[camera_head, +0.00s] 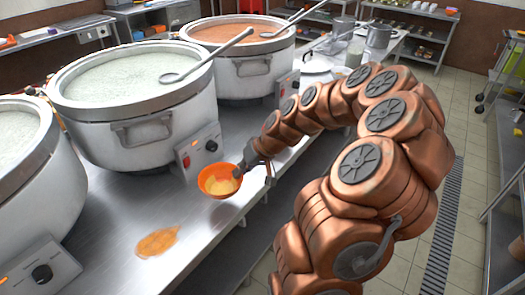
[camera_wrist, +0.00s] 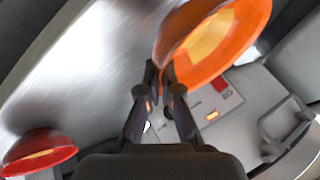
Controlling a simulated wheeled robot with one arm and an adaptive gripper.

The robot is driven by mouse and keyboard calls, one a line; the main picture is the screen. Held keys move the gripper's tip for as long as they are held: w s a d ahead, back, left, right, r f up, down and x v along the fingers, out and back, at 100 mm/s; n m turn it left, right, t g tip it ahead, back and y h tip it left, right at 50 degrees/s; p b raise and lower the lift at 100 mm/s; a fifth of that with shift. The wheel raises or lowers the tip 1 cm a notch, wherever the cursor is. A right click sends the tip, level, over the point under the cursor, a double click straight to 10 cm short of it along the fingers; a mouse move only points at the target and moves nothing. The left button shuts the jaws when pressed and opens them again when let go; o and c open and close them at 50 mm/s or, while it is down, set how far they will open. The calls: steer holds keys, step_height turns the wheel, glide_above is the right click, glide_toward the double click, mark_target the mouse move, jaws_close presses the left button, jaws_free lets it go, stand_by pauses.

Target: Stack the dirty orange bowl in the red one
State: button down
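The orange bowl (camera_head: 219,181), with a pale yellow residue inside, is at the counter's front edge, tilted in the head view. It also fills the upper right of the wrist view (camera_wrist: 225,45). My gripper (camera_head: 247,168) is at the bowl's right side, its two fingers (camera_wrist: 160,75) closed together on the rim. The bowl appears held above the counter. The red bowl (camera_wrist: 40,152) is at the lower left of the wrist view, blurred and apart from the orange bowl. I cannot see it in the head view, where my arm covers part of the counter.
Large steel stockpots (camera_head: 140,100) with control boxes line the counter (camera_head: 110,215). An orange spill (camera_head: 157,242) lies on its front part. Ladles rest across two pots. More pans (camera_head: 378,35) stand at the far end. A tiled aisle (camera_head: 465,120) runs on the right.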

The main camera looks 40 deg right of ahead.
steer(key=s+d+r+m+h, duration=0.1)
steer(key=s+d+m, duration=0.1)
steer(key=s+d, duration=0.55)
steer(key=shift+t, duration=0.4)
steer(key=w+d+p, duration=0.1)
steer(key=w+d, duration=0.1)
steer(key=w, duration=0.2)
steer(key=w+d+f+p, duration=0.1)
steer(key=w+d+p, duration=0.1)
steer(key=w, duration=0.3)
steer(key=w+d+p, duration=0.2)
steer(key=w, duration=0.3)
steer(key=shift+w+f, duration=0.2)
steer(key=shift+f, duration=0.05)
steer(key=shift+f+p, duration=0.85)
steer(key=shift+f, duration=0.95)
steer(key=shift+f+b, duration=0.2)
steer(key=shift+b, duration=0.1)
steer(key=c, duration=1.3)
jaws_free()
steer(key=shift+r, duration=0.1)
